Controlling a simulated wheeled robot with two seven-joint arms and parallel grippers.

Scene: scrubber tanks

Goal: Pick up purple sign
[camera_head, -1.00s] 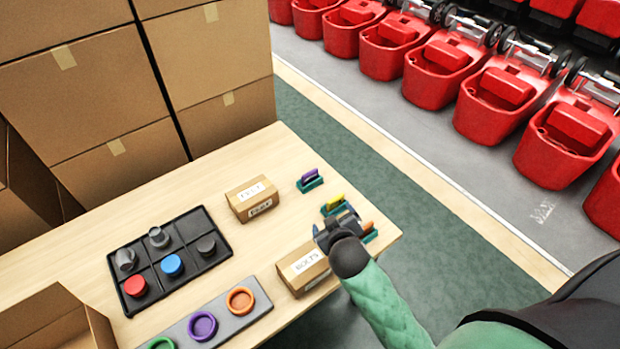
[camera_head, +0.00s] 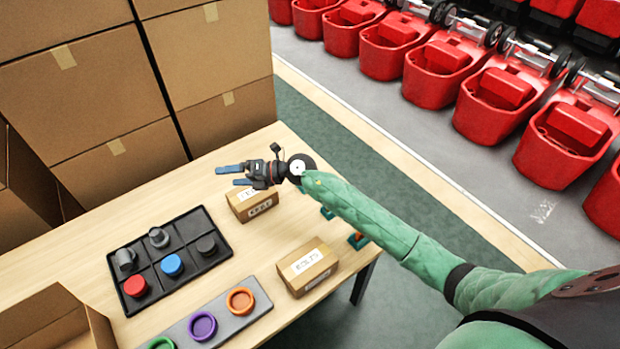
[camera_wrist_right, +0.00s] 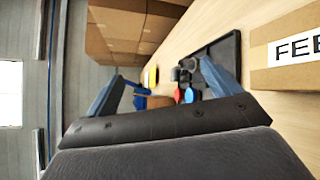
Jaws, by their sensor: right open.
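The purple sign does not show now; my right arm covers the spot on the table where it stood in its teal holder. My right gripper (camera_head: 235,175) is over the table, above and just left of the small carton at the back, with its two blue fingers pointing left. The fingers are spread and empty; they also show apart in the right wrist view (camera_wrist_right: 165,92). Two other teal holders stand by the table's right edge, the middle one (camera_head: 327,213) and the front one (camera_head: 358,241), partly behind my arm. My left gripper is not in view.
The back carton (camera_head: 262,207) and the bolts carton (camera_head: 307,267) stand on the wooden table (camera_head: 180,187). A black compartment tray (camera_head: 217,262) holds knobs and grey parts. A grey strip (camera_head: 222,312) bears coloured rings. Stacked boxes (camera_head: 80,90) rise behind the table.

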